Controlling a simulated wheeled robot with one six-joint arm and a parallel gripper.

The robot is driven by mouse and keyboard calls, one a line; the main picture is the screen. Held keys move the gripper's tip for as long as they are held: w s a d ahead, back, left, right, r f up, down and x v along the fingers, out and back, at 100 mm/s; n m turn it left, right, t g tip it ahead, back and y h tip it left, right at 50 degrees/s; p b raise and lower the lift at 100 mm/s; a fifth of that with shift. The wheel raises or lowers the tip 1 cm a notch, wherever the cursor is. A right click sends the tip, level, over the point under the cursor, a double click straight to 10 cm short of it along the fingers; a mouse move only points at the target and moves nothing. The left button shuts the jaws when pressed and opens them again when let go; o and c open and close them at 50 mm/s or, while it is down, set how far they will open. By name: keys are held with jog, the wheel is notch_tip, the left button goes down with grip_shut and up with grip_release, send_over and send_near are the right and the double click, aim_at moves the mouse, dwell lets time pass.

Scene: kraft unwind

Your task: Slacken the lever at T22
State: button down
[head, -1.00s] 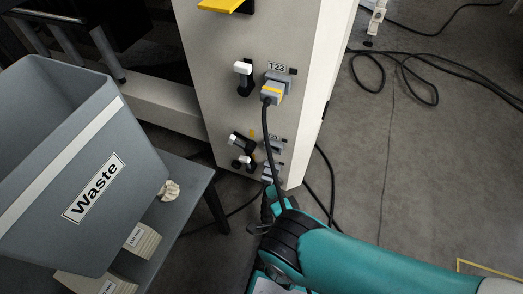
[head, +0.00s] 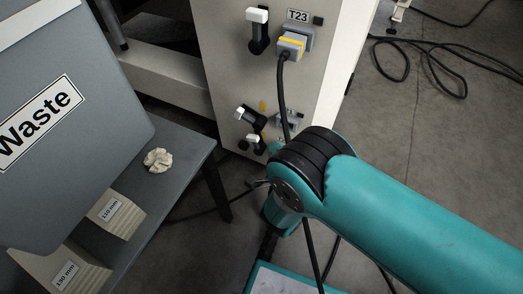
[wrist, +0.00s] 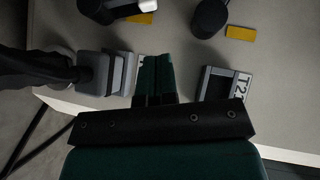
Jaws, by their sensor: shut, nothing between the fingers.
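In the wrist view, a black lever part with a white piece (wrist: 105,9) and a black round knob (wrist: 208,18) stand at the top, each beside a yellow mark. My gripper (wrist: 155,62) is shut and empty close to the panel, apart from both parts.
A grey plug with a yellow band (head: 291,44) and a white-ended lever (head: 258,20) sit at T23; its cable hangs down. A grey plug (wrist: 97,73) is left of my fingers. A waste bin (head: 70,130) stands left on a grey bench (head: 180,165).

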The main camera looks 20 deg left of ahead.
aim_at(258, 136)
jog(key=shift+w+a+f+b, duration=0.3)
jog(key=shift+a+b, duration=0.15)
jog(key=shift+a, duration=0.4)
jog(key=shift+w+a+f+b, duration=0.25)
jog(key=shift+a+b, duration=0.2)
jog(key=shift+a, duration=0.35)
jog(key=shift+w+a+f+b, duration=0.3)
jog(key=shift+a+b, duration=0.15)
jog(key=shift+a, duration=0.4)
jog(key=shift+r, duration=0.15)
